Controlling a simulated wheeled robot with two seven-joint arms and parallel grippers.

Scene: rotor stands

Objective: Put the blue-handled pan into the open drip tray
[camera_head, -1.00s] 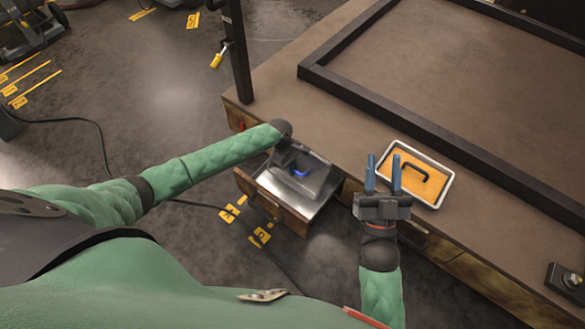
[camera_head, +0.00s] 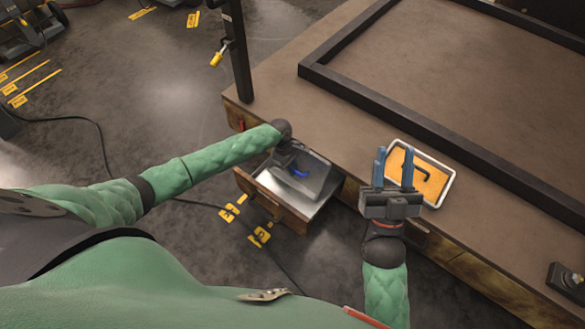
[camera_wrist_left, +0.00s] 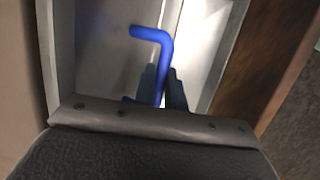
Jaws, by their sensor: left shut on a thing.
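The blue-handled pan (camera_head: 316,174) is a grey, flat piece inside the open wooden-fronted drawer, which looks like the open drip tray (camera_head: 285,215). Its bent blue handle (camera_wrist_left: 163,45) shows clearly in the left wrist view. My left gripper (camera_head: 294,170) reaches down into the drawer, and its fingers (camera_wrist_left: 161,88) are shut on the handle. My wrist hides part of the pan in the head view, so I cannot tell whether it rests on the drawer floor. My right gripper (camera_head: 394,157) is open and empty, with its blue fingers apart at the bench's front edge.
A dark post (camera_head: 238,55) stands at the bench's left corner.

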